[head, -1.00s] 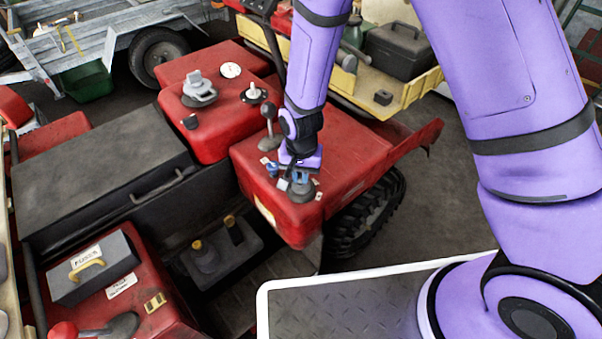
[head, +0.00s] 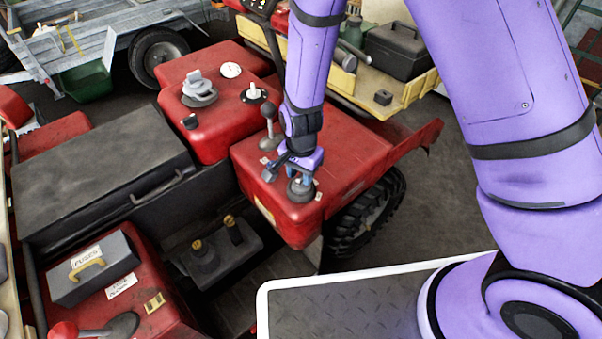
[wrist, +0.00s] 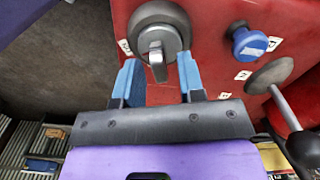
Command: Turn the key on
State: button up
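A silver key (wrist: 157,62) sits in a round grey switch (wrist: 150,18) on the red body panel in the wrist view. The key's grip hangs towards the bottom of that picture. My gripper (wrist: 160,75) is open, with one blue finger on each side of the key and a gap on both sides. In the head view my gripper (head: 302,172) points down just above the dark round switch base (head: 300,190) at the front of the red housing. The key itself is hidden there by the gripper.
Beside the switch are a blue knob (wrist: 248,43) and a lever with a round grey base (wrist: 270,75). Small white labels surround them. A lever with a dark ball top (head: 268,113) stands behind my gripper. A black box (head: 100,165) lies to the left.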

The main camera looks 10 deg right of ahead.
jog(key=shift+r, duration=3.8)
